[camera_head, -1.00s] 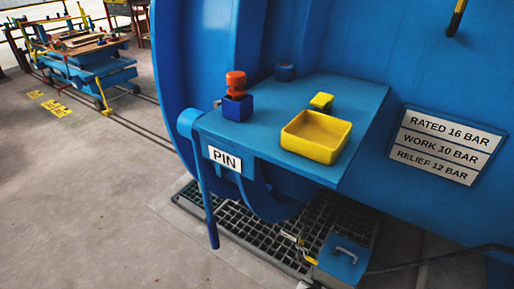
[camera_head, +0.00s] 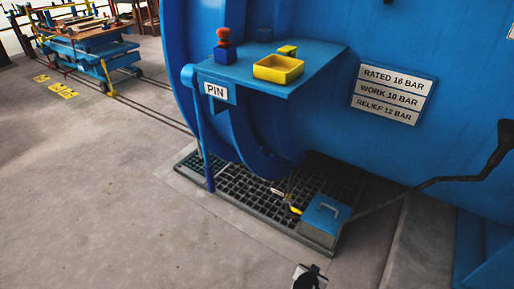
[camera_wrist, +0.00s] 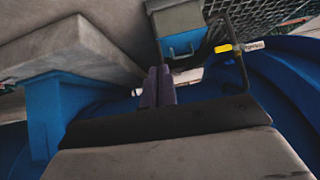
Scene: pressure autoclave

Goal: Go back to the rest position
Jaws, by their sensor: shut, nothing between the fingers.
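My gripper (camera_wrist: 159,86) shows in the wrist view, its two dark fingers together and empty. In that view a blue-grey box with a handle (camera_wrist: 182,42) is beyond the fingertips, and a yellow-gripped tagged lever (camera_wrist: 238,46) is to their right. In the head view a small dark and white piece at the bottom edge may be the end of my arm; I cannot tell the finger state there. The blue shelf (camera_head: 322,62) marked PIN sticks out from the blue autoclave (camera_head: 300,115).
On the shelf are a yellow tray (camera_head: 278,69), a red knob on a blue block (camera_head: 223,44) and a small yellow block. A grate (camera_head: 245,190) and a blue box with a handle (camera_head: 326,213) are on the floor below. A blue cart (camera_head: 98,50) stands far left. Open floor is at lower left.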

